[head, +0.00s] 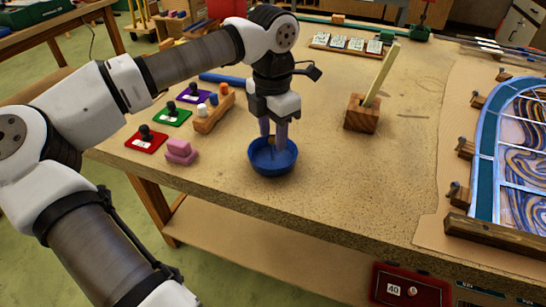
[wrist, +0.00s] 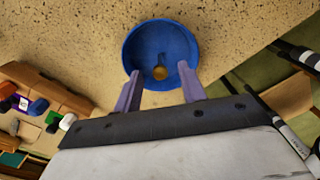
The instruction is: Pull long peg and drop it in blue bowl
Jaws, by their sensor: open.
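The blue bowl (head: 273,165) stands near the front edge of the table, and it also shows in the wrist view (wrist: 140,45). My gripper (head: 273,138) points down just over the bowl, its fingertips at rim height or slightly inside. In the wrist view my gripper (wrist: 160,72) has its fingers spread apart. A small yellow-brown rounded piece (wrist: 161,73) shows in the bowl between the fingers, not visibly touching either. It may be a peg; its length cannot be told. A wooden peg block (head: 209,121) with white, orange and blue-topped pegs stands left of the bowl.
Red (head: 146,139), green (head: 173,114) and purple (head: 196,96) plates with black knobs lie at left, near pink blocks (head: 181,152). A wooden block (head: 361,115) holds a tall pale stick (head: 383,70). The leaded panel (head: 520,150) lies at right. Table is clear between.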

